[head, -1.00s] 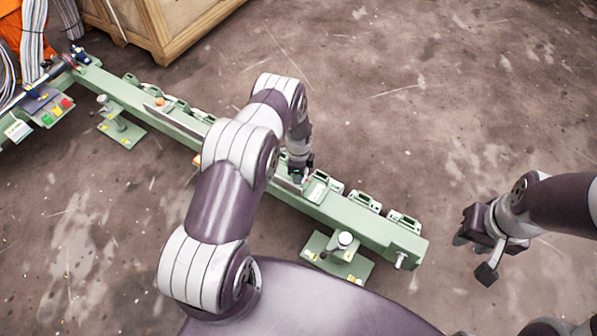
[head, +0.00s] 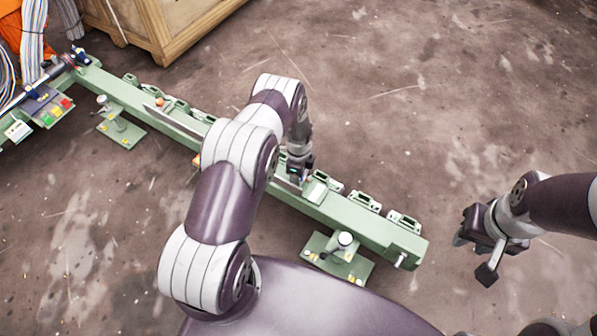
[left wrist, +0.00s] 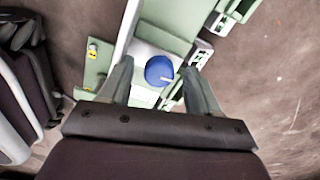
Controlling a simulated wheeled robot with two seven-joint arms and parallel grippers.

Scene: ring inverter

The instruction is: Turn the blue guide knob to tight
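The blue guide knob (left wrist: 159,70) shows in the left wrist view as a round blue cap with a small pale pointer at its lower right. It sits on a pale plate on the green rail (left wrist: 165,22). My left gripper (left wrist: 157,74) is open, one finger on each side of the knob, with visible gaps; I cannot tell its height above it. In the head view my left gripper (head: 297,172) is over the middle of the rail, and the knob is hidden there by the arm. My right gripper (head: 474,255) is open and empty, right of the rail's near end.
The green rail (head: 345,213) runs diagonally across the floor, with several small green blocks (head: 364,201) along its far side. Footed stands (head: 338,258) support it. A wooden crate (head: 165,25) and a button panel (head: 48,108) are at upper left. The floor at right is clear.

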